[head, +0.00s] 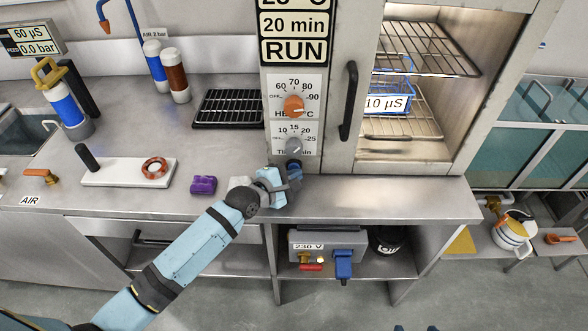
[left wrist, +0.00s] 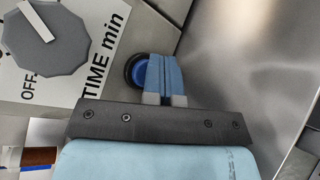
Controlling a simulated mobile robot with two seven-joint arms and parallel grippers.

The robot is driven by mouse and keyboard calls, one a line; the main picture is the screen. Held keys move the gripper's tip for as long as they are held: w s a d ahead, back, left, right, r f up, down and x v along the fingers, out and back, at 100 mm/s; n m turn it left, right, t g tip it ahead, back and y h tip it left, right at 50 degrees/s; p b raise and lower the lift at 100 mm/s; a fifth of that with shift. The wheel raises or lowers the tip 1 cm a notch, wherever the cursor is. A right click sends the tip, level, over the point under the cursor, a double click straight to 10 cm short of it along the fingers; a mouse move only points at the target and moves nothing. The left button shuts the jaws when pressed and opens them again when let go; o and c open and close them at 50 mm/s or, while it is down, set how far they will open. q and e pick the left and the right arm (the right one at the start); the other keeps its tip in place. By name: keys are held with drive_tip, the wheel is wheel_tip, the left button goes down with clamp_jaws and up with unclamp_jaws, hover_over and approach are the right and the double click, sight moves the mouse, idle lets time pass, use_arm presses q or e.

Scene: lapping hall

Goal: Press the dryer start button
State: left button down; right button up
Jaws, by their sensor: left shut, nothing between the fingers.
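The dryer (head: 338,90) stands at the back of the bench, its door side open to the right. Its display (head: 294,38) reads "20 min RUN". The blue start button (left wrist: 139,73) with a dark ring sits on the panel below the time knob (head: 293,146); the knob also shows in the left wrist view (left wrist: 45,38). My left gripper (head: 294,170) is shut and empty, at the button. In the left wrist view its fingertips (left wrist: 164,62) cover the button's right part; whether they touch it I cannot tell. My right gripper is out of view.
An orange heat knob (head: 293,106) is above the time knob. A dark door handle (head: 349,101) stands out right of the panel. A purple object (head: 203,185) and a white board (head: 128,174) lie left on the bench. The bench front at right is clear.

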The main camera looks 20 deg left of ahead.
use_arm(q)
drive_tip(key=shift+s+d+p, duration=0.2)
drive_tip(key=shift+s+p, duration=0.5)
drive_tip(key=shift+s, duration=0.15)
drive_tip(key=shift+s+d+r+p, duration=0.1)
drive_tip(key=shift+s+d+p, duration=0.1)
drive_tip(key=shift+s+p, duration=0.4)
drive_tip(key=shift+s+d+p, duration=0.2)
drive_tip(key=shift+s+p, duration=0.25)
drive_tip(key=shift+s, duration=0.15)
drive_tip(key=shift+s+d+p, duration=0.15)
drive_tip(key=shift+s+p, duration=0.25)
drive_tip(key=shift+s, duration=0.2)
drive_tip(key=shift+s+d, duration=0.2)
drive_tip(key=shift+s, duration=0.4)
